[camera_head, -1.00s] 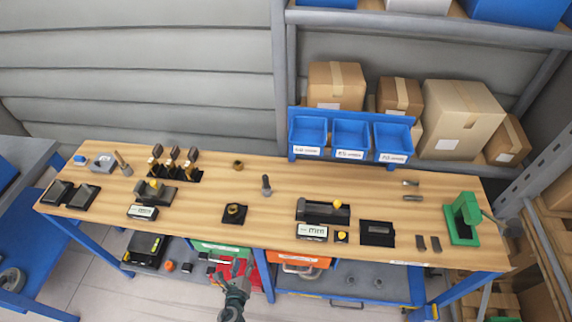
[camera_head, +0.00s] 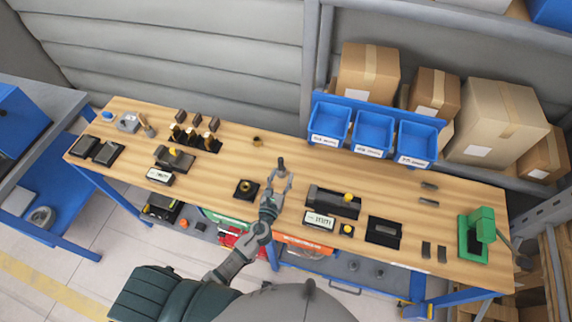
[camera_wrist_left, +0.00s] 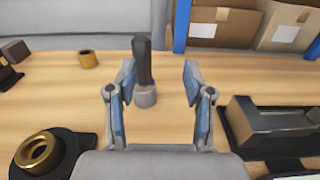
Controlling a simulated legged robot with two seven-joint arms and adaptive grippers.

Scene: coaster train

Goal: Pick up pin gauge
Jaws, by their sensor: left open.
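The pin gauge (camera_wrist_left: 144,72) has a dark upright shaft on a grey round base and stands on the wooden bench (camera_head: 225,166). In the head view the pin gauge (camera_head: 281,163) shows just beyond my left gripper (camera_head: 280,184). In the left wrist view my left gripper (camera_wrist_left: 160,84) is open, with one finger on each side of the pin gauge. My right gripper is not in view.
A black holder with a brass ring (camera_head: 246,189) lies left of the gripper. A black measuring device (camera_head: 332,202) with a display (camera_head: 319,220) lies to the right. A small brass ring (camera_head: 258,141) and blue bins (camera_head: 365,132) are behind.

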